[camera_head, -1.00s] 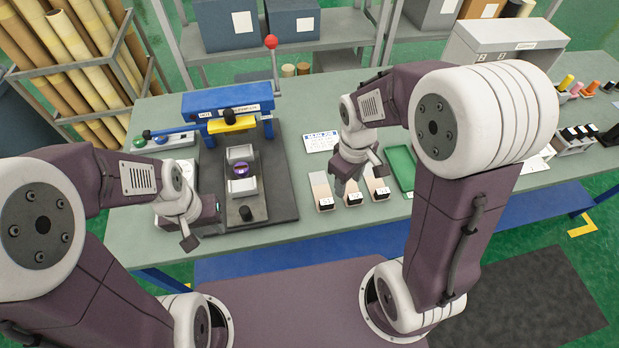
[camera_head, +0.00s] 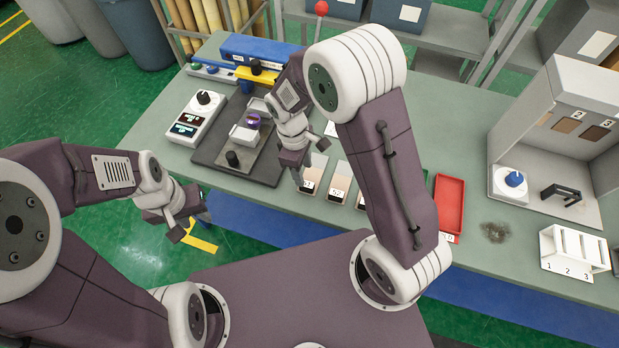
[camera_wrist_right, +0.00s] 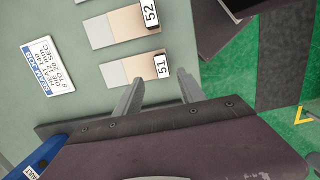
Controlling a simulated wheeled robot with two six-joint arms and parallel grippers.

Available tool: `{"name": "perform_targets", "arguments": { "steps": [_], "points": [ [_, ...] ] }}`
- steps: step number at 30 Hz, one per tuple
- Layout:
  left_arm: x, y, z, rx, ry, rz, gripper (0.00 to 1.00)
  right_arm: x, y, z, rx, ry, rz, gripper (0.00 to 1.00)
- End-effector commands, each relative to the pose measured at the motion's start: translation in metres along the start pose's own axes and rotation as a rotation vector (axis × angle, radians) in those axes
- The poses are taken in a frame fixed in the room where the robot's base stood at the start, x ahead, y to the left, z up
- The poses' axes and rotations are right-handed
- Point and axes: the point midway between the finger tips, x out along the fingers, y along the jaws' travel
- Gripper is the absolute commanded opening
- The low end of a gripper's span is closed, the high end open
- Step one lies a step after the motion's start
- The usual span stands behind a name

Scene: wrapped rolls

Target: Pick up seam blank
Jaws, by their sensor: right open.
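Several flat seam blanks with black-numbered white end labels lie in a row on the green-grey table. In the head view the leftmost blank (camera_head: 314,172) lies beside my right gripper (camera_head: 298,180), and another blank (camera_head: 339,180) is to its right. In the right wrist view the blanks labelled 51 (camera_wrist_right: 128,67) and 52 (camera_wrist_right: 118,25) show. My right gripper (camera_wrist_right: 158,90) is open, its two fingers spread at the edge of blank 51, with nothing between them. My left gripper (camera_head: 180,222) hangs in front of the table edge; its jaws are too small to judge.
A blue press (camera_head: 262,50) and a dark base plate (camera_head: 213,153) with a fixture stand left of the blanks. A white control box (camera_head: 197,118) is further left. A red tray (camera_head: 449,203) and a white numbered rack (camera_head: 575,250) are to the right.

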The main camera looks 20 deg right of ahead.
Motion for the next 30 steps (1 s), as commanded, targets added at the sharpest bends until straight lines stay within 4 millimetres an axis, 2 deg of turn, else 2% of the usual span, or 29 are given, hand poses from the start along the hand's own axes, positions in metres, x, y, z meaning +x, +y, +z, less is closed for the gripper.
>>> {"name": "perform_targets", "arguments": {
  "steps": [3, 8, 16, 24, 29, 30],
  "points": [
    [-0.002, 0.0, 0.0, 0.0, 0.0, 0.0, 0.36, 0.015, 0.0, 0.001, 0.001, -0.003, -0.001, 0.47],
    [-0.002, 0.0, 0.0, 0.0, 0.0, 0.0, 0.36, 0.02, 0.0, 0.001, 0.001, -0.001, 0.0, 0.47],
    [-0.007, 0.0, -0.001, 0.0, 0.0, 0.0, 0.36, 0.064, -0.005, 0.002, 0.0, -0.002, -0.001, 0.47],
    [-0.007, 0.0, -0.001, 0.0, 0.0, 0.0, 0.36, 0.07, -0.004, 0.001, 0.001, 0.001, 0.001, 0.47],
    [-0.007, 0.0, -0.001, 0.0, 0.0, 0.0, 0.36, 0.07, -0.004, 0.001, 0.001, 0.001, 0.001, 0.03],
    [-0.007, 0.0, -0.001, 0.0, 0.0, 0.0, 0.36, 0.07, -0.004, 0.001, 0.001, 0.001, 0.001, 0.0]
  ]
}}
